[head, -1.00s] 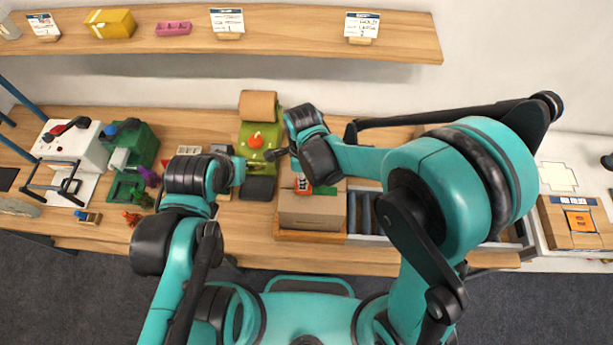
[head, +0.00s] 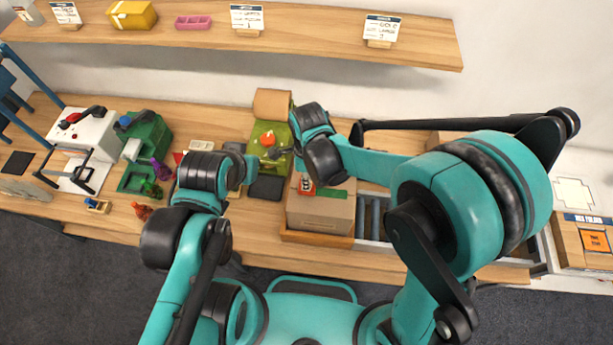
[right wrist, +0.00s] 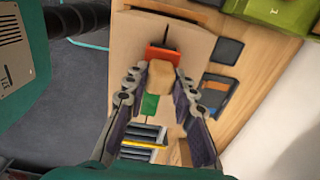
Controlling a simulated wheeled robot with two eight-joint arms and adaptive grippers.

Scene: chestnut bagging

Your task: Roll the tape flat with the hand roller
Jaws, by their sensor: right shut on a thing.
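In the right wrist view, my right gripper (right wrist: 160,73) is shut on the hand roller's tan block (right wrist: 159,78). The roller's orange-red end (right wrist: 163,53) is over the box top (right wrist: 190,45), close to its dark seam; contact is unclear. The green strip (right wrist: 150,104) shows between the fingers. In the head view the right fingers are mostly hidden by the wrist. My left gripper (head: 245,168) is left of the box; its jaw opening is unclear.
Conveyor rollers (head: 374,215) lie right of the box. A green machine (head: 270,140) stands behind and left of it. An open carton (head: 580,240) stands at the far right.

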